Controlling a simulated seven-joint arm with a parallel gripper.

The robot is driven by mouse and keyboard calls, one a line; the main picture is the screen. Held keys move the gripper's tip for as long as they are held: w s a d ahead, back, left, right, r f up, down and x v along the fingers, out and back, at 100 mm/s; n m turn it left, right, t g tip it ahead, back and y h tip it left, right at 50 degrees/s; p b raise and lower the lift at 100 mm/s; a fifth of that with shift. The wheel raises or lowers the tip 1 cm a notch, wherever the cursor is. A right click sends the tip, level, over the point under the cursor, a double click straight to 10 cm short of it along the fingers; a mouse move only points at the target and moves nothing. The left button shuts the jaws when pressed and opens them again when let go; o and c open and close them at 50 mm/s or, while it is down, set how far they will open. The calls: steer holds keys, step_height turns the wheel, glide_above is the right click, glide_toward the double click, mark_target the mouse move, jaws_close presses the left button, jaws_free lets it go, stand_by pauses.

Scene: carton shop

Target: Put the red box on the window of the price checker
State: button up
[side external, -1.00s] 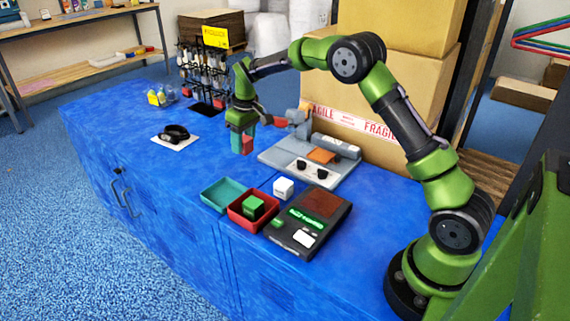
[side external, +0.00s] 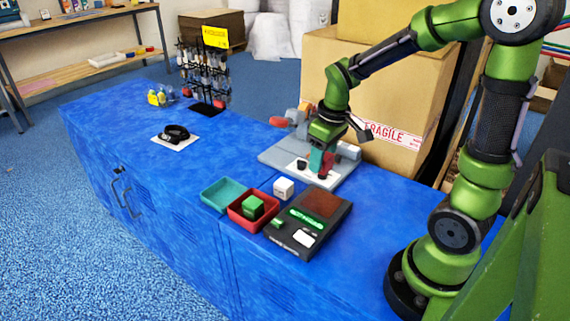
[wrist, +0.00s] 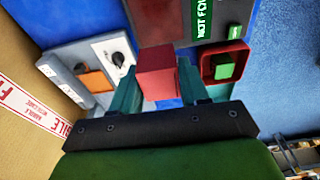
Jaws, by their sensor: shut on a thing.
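The red box (side external: 328,160) is held between the teal fingers of my gripper (side external: 321,165). In the wrist view the red box (wrist: 157,76) sits between the two fingertips (wrist: 158,92). My gripper is above the grey machine's front panel, behind the price checker (side external: 288,236). The price checker is a dark slab on the blue counter, with a green display strip and a brownish-red window (side external: 320,203). The window is bare in the side view. In the wrist view the window (wrist: 153,20) shows beyond the red box.
A red tray (side external: 236,217) with a green box (side external: 253,207) and an empty teal tray (side external: 223,193) stand left of the price checker. A white cube (side external: 283,187) stands behind it. The grey machine (side external: 283,155) and large cartons (side external: 350,90) are behind.

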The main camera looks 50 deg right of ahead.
mark_target(320, 201)
steer(key=f, duration=0.3)
steer(key=s+f, duration=0.1)
steer(key=f, duration=0.5)
steer(key=shift+s+a+f, duration=0.15)
steer(key=shift+f, duration=0.05)
steer(key=shift+f, duration=0.1)
steer(key=o, duration=1.1)
steer(key=shift+o, duration=0.2)
step_height(320, 201, up, 12)
steer(key=s+f, duration=0.1)
steer(key=s, duration=0.1)
steer(key=s+a+r+m+t+y, duration=0.2)
steer(key=s+a+r+m+t, duration=0.1)
steer(key=a+r, duration=0.6)
steer(key=shift+s+a+r+m+t, duration=0.4)
steer(key=shift+s+a+t, duration=0.35)
steer(key=shift+a+t, duration=0.4)
steer(key=shift+d, duration=0.1)
